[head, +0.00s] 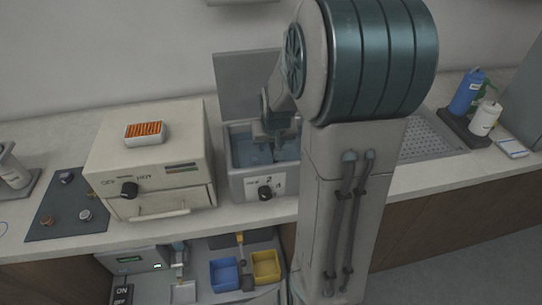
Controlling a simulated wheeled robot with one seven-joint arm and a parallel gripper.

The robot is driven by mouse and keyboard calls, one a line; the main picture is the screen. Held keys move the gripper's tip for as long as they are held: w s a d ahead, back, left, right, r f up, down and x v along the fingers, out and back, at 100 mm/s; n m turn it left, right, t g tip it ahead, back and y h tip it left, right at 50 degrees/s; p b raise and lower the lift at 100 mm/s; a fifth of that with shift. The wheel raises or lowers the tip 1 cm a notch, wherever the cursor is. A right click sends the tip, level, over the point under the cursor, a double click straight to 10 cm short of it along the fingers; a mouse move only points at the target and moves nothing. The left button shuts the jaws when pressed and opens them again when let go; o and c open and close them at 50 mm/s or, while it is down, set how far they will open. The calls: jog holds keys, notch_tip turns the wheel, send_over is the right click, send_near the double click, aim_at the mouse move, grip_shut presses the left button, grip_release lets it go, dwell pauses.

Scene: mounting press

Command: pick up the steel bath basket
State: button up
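The bath (255,180) is a grey box with a raised lid, blue liquid inside and a dark knob on its front. It stands on the counter left of my arm. My gripper (279,139) points down over the right part of the bath opening, close to the liquid. Dark shapes show around the fingertips, but I cannot tell gripper from basket there. The steel bath basket is not clearly visible; my gripper and arm cover that part of the bath. The finger gap is too small to read.
A beige oven-like box (150,165) stands just left of the bath, with an orange-striped block (145,133) on top. A lower shelf holds a blue bin (223,274) and a yellow bin (266,266). Bottles (467,92) stand at the far right. My arm blocks the counter right of the bath.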

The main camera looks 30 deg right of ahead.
jog(key=shift+x, duration=1.25)
jog(key=shift+f+b, duration=0.25)
jog(key=shift+b, duration=0.1)
grip_shut()
